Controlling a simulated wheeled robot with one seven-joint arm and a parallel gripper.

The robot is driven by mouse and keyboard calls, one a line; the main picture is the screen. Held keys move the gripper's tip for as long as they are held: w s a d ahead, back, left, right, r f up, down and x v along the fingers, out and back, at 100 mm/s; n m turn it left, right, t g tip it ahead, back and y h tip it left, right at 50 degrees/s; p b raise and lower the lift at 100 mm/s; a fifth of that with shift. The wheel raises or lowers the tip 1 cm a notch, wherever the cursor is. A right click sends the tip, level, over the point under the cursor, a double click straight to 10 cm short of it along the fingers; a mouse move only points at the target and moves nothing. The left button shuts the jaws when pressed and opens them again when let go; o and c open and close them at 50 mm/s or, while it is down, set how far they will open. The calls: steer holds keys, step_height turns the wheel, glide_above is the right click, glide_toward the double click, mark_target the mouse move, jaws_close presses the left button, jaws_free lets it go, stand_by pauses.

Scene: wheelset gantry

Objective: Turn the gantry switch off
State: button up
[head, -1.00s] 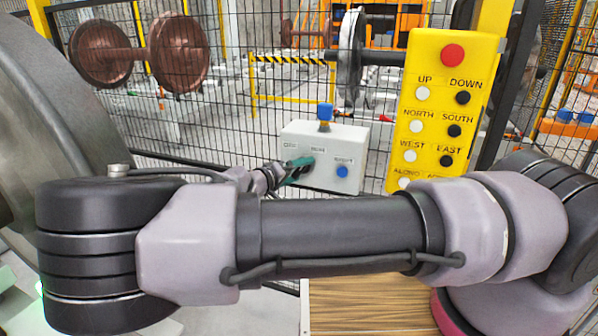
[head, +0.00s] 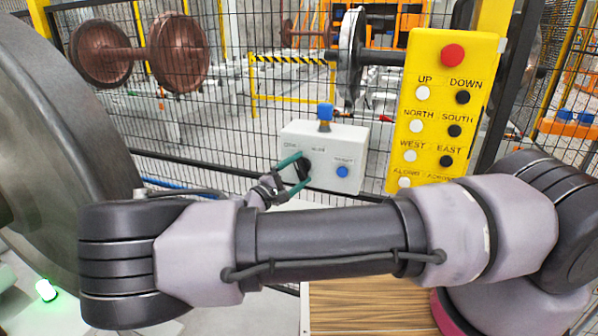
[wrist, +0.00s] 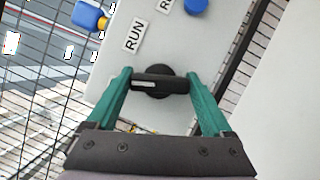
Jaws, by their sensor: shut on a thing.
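The gantry switch is a black rotary knob (head: 304,167) on the front of a white control box (head: 352,133). In the wrist view the knob (wrist: 158,82) shows a white mark at the left of its bar, and the RUN label lies up and to its left. My gripper (head: 297,174) is at the box's left half, with its green fingers on either side of the knob. In the wrist view my gripper (wrist: 161,82) is shut on the knob's bar, one finger at each end. The label left of RUN is too small to read.
A blue button (head: 342,172) sits right of the knob, and a blue-topped part (head: 325,112) stands on the box. A yellow pendant (head: 434,112) with a red button hangs to the right. Mesh fence is behind. A large grey wheel (head: 50,130) stands at the left.

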steer(key=n+t, duration=0.2)
steer(key=n, duration=0.3)
steer(key=shift+f+n, duration=0.1)
steer(key=shift+n, duration=0.2)
steer(key=shift+n+t, duration=0.3)
steer(key=o, duration=1.1)
steer(key=shift+o, duration=0.2)
steer(key=shift+s+a, duration=0.1)
steer(key=v, duration=1)
steer(key=shift+s, duration=0.3)
steer(key=shift+a, duration=0.1)
